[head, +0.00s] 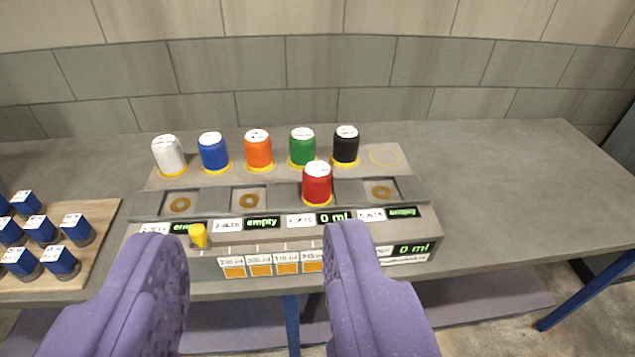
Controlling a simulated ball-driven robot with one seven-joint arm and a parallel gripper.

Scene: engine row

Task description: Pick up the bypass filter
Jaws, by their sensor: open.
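Filter-like canisters with white tops stand on the grey bench unit (436,228). The back row holds white (169,156), blue (213,153), orange (258,150), green (302,147) and black (346,145) canisters, each on a yellow ring. A red canister (317,183) stands upright in the front row, over a display reading "0 ml". The writing on the tops is too small to read, so I cannot tell which one is the bypass filter. My gripper (255,238) is open and empty, with its purple fingers apart in front of the unit.
An empty yellow ring (384,156) lies right of the black canister. Front bays beside the red canister are empty. A yellow lever (198,236) sticks out at the front. A wooden board (98,215) with several small blue-topped parts lies left. The bench (505,180) is clear at right.

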